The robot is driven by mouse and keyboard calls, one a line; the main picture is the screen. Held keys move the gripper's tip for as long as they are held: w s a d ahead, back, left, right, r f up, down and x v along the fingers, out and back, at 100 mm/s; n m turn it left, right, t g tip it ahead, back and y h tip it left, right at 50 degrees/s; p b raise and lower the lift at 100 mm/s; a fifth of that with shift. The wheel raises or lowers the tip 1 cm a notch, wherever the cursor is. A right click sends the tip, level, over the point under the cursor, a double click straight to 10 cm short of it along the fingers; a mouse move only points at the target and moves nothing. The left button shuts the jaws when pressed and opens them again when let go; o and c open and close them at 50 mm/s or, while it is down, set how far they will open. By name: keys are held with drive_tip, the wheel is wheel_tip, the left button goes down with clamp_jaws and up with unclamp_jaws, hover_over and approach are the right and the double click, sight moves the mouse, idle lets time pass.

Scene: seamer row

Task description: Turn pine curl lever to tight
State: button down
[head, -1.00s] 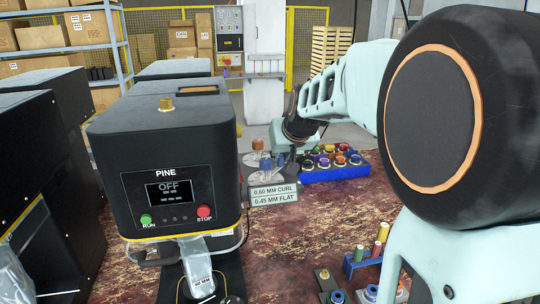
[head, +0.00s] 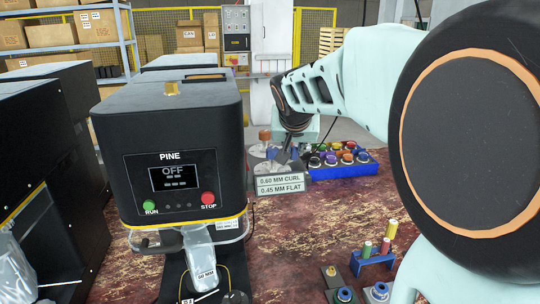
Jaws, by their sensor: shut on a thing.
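The black seamer marked PINE (head: 175,135) stands left of centre, its screen reading OFF. A sign (head: 280,184) reading 0.60 MM CURL and 0.45 MM FLAT stands at its right. I cannot make out the curl lever or its setting. My gripper (head: 288,153) reaches down behind the sign, to the right of the seamer. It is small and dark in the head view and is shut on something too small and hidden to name.
A blue tray (head: 342,171) with several coloured round parts sits right of my gripper. A blue rack (head: 371,263) with coloured pegs and several ring parts lie at front right. Another black machine (head: 45,170) stands at left. The red-brown tabletop (head: 285,235) is clear in front of the sign.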

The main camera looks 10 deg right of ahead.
drive_tip(key=shift+s+d+f+m+g+h+b, duration=0.15)
drive_tip(key=shift+s+m+h+b, duration=0.3)
drive_tip(key=shift+b, duration=0.55)
drive_tip(key=shift+s+d+f+m+g+h+b, duration=0.15)
drive_tip(key=shift+m+h+b, duration=0.2)
drive_tip(key=shift+m+b, duration=0.5)
drive_tip(key=shift+s+d+r+m+g+h+b, duration=0.1)
drive_tip(key=shift+s+r+m+g+h+b, duration=0.15)
drive_tip(key=shift+s+m+g+h+b, duration=0.65)
drive_tip(key=shift+w+t, duration=0.2)
drive_tip(key=shift+t, duration=0.2)
drive_tip(key=c, duration=1.9)
unclamp_jaws()
drive_tip(key=shift+r, duration=0.15)
wheel_tip(320, 180, up, 10)
